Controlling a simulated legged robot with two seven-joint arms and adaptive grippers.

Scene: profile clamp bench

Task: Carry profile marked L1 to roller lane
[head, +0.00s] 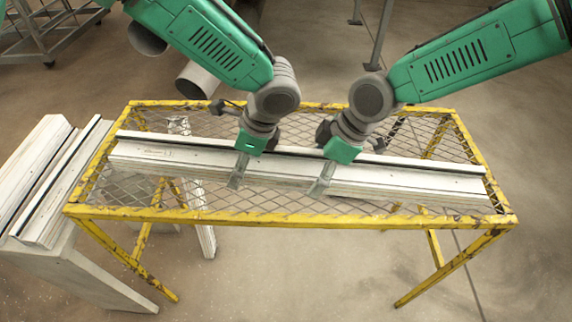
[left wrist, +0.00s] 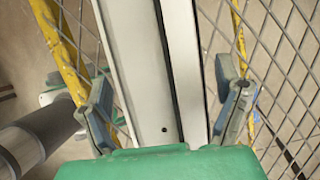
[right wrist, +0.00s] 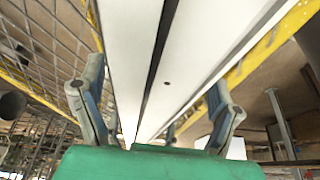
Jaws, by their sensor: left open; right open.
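A long white profile (head: 420,179) with a dark slot lies lengthwise on the yellow mesh-topped bench (head: 300,218); no L1 mark is readable on it. My left gripper (head: 237,178) and my right gripper (head: 321,186) are both over its middle part, a short way apart. In the left wrist view the profile (left wrist: 140,75) runs between the open fingers of the left gripper (left wrist: 168,118). In the right wrist view the profile (right wrist: 200,60) runs between the open fingers of the right gripper (right wrist: 155,105). Whether any finger touches it cannot be told.
At the left, more white profiles (head: 35,170) lie on a pale stand (head: 75,270) beside the bench. Grey pipes (head: 197,79) are behind the bench's far left. A grey metal rack (head: 45,35) stands at the back left. The floor in front is clear.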

